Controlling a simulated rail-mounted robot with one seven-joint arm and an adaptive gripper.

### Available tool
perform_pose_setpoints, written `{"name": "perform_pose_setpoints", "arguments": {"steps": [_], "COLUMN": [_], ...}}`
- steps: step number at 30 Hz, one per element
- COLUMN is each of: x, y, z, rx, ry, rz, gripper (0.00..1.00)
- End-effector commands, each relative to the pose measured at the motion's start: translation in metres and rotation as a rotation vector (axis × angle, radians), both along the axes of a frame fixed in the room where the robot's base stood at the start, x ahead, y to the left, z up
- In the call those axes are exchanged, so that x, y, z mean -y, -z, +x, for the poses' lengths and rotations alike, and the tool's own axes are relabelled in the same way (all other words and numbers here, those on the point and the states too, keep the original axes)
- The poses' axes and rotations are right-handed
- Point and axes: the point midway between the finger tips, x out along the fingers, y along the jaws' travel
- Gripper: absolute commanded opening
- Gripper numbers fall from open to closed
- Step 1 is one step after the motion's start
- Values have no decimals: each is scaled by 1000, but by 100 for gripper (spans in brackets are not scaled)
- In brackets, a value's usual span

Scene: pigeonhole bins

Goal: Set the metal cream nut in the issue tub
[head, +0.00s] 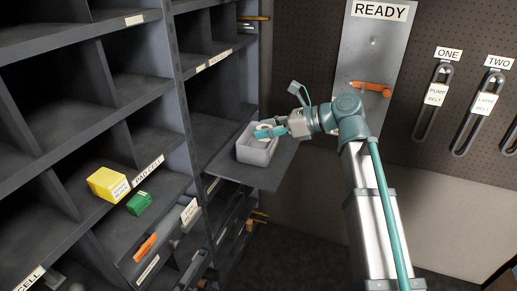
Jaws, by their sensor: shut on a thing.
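The issue tub (245,152) is a light grey open box on a dark shelf board at the middle of the head view. My gripper (267,132) is over the tub's opening, reaching in from the right. It is shut on a small cream thing, which I take to be the cream nut (262,127). The fingers hide part of the nut. I cannot tell whether the nut touches the inside of the tub.
Dark pigeonhole bins fill the left side. A yellow box (107,184), a green block (139,203) and an orange piece (145,248) lie in them. The shelf board (258,180) is bare in front of the tub. A pegboard with belts (433,105) stands behind my arm.

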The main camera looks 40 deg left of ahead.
Motion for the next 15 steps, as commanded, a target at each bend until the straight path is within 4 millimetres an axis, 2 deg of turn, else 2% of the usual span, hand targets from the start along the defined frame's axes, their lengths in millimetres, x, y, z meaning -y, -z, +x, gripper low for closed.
{"name": "perform_pose_setpoints", "arguments": {"steps": [1,6,11,15], "x": [-10,-24,-34,-50], "y": [-12,-27,-18,-6], "z": [-2,0,17,44], "rx": [0,0,-3,-4], "ry": [-9,-8,15,16], "rz": [1,1,-1,-1], "gripper": [1,1,1,1]}}
